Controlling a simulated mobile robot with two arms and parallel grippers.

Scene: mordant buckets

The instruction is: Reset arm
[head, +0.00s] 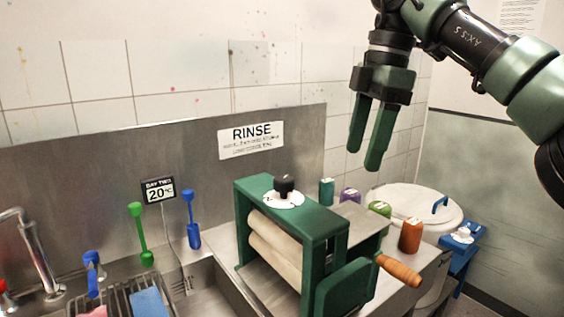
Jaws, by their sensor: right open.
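My right arm comes in from the upper right, with green and black links. Its gripper (366,160) points down with two green fingers, open and empty. It hangs in the air above the right part of the counter, apart from everything below. My left gripper is not in the head view.
Below stands a green wringer (325,225) with pale rollers and a wooden handle (399,271). Several small coloured bottles, one orange (410,236), stand behind it. A white lidded bucket (415,200) is at right. A faucet (30,245) and rack (125,285) are at left.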

